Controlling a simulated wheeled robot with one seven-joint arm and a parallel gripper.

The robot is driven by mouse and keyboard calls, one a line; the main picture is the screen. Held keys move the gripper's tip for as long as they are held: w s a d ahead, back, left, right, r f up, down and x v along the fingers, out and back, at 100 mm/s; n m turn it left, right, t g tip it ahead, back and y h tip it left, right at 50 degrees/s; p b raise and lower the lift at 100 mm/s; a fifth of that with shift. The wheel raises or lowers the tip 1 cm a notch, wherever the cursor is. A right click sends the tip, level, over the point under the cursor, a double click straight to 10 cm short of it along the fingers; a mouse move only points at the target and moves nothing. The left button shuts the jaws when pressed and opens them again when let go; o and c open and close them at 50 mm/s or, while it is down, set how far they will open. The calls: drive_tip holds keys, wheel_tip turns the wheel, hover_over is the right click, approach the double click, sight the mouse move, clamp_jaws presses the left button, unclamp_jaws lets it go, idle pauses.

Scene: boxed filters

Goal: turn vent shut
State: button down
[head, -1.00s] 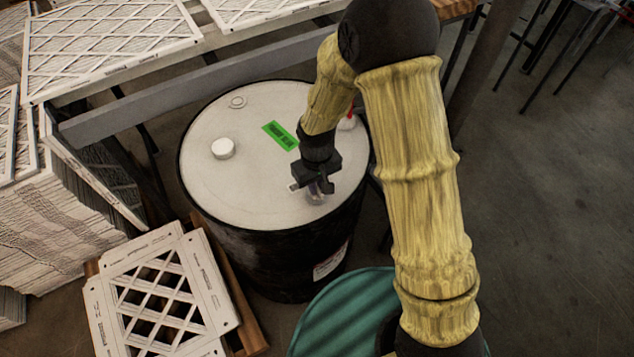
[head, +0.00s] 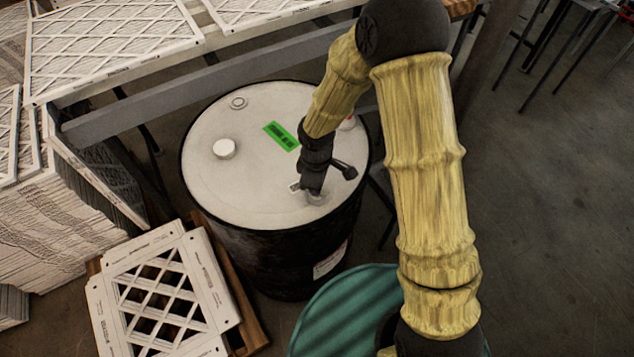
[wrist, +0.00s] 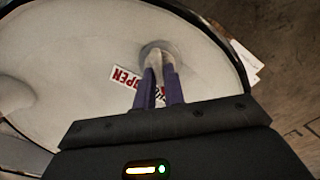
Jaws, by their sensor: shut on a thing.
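A black drum (head: 250,255) with a pale lid (head: 255,185) stands in the middle of the head view. My gripper (head: 313,190) points down at the near right part of the lid. In the wrist view its two purple fingers (wrist: 157,72) are close together, shut on the vent. The vent (wrist: 157,47) shows as a round grey fitting at the fingertips; its handle is mostly hidden between them. A white label with red "OPEN" lettering (wrist: 126,77) lies beside the fingers, partly covered by them.
The lid also bears a white cap (head: 224,148), a small ring fitting (head: 238,103) and a green label (head: 281,136). A grey rail (head: 200,88) runs behind the drum. A teal drum (head: 335,315) and stacked filters (head: 160,295) stand nearby. Open floor lies right.

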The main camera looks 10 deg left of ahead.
drive_tip(key=shift+w, duration=0.1)
idle(0.4)
drive_tip(key=c, duration=1.5)
unclamp_jaws()
drive_tip(key=shift+r, duration=0.15)
wheel_tip(320, 180, up, 17)
drive_tip(key=shift+r, duration=0.1)
drive_tip(key=shift+w, duration=0.1)
